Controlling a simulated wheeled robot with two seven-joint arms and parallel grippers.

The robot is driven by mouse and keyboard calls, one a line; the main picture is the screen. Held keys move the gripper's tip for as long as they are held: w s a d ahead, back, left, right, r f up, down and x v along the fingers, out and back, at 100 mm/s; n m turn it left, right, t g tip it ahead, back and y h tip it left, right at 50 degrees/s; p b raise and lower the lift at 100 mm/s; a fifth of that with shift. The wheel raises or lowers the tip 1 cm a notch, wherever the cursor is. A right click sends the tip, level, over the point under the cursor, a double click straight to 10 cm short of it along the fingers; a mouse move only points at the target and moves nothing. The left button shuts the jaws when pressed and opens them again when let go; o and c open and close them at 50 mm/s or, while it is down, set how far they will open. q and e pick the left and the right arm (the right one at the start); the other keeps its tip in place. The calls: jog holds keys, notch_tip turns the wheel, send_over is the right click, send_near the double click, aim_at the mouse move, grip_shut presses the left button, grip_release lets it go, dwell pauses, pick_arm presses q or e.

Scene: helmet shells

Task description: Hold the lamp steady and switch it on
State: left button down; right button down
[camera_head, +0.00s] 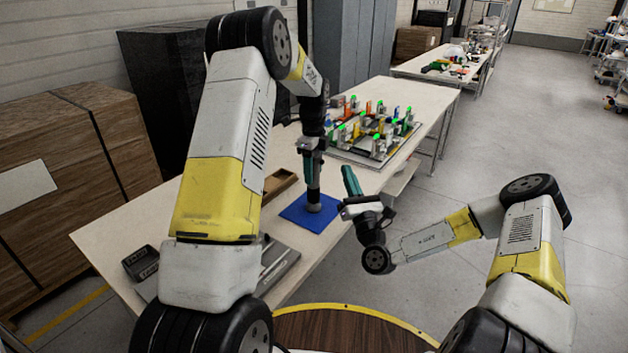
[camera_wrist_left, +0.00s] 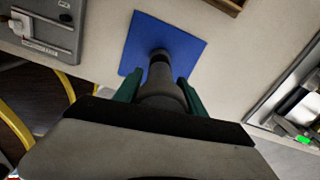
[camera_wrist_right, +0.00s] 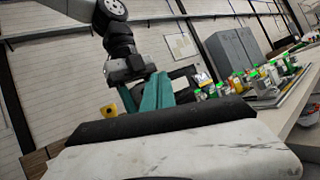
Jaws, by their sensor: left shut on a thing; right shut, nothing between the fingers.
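The lamp (camera_head: 314,198) is a dark grey, roughly upright cylinder over the blue mat (camera_head: 331,219). Its lower end is at the mat; I cannot tell whether it touches. My left gripper (camera_head: 312,177) is shut on the lamp from above. In the left wrist view, the lamp (camera_wrist_left: 160,86) sits between the teal fingers, with its far end against the blue mat (camera_wrist_left: 187,45). My right gripper (camera_head: 349,180) is shut and empty, just right of the lamp, fingers pointing up. Its closed fingers (camera_wrist_right: 158,92) show in the right wrist view. I cannot make out a switch.
Behind the mat stands a rack (camera_head: 372,142) with several coloured parts. A brown wooden tray (camera_head: 278,184) lies left of the mat, and a small black bin (camera_head: 141,262) sits at the table's left end. A grey metal case (camera_head: 278,264) lies near the front edge.

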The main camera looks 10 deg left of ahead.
jog(key=shift+w+a, duration=0.35)
jog(key=shift+a, duration=0.4)
jog(key=shift+w+a, duration=0.35)
jog(key=shift+a, duration=0.35)
jog(key=shift+w+a, duration=0.35)
jog(key=shift+a, duration=0.4)
jog(key=shift+a, duration=0.15)
jog(key=shift+w+a, duration=0.2)
jog(key=shift+a, duration=0.05)
dwell(0.3)
jog(key=shift+s+d, duration=0.2)
jog(key=shift+d, duration=0.2)
pick_arm(q)
jog(key=c, duration=0.6)
grip_release()
pick_arm(e)
jog(key=s+d, duration=0.2)
jog(key=d, duration=0.3)
jog(key=shift+s+d, duration=0.2)
jog(key=shift+s, duration=0.15)
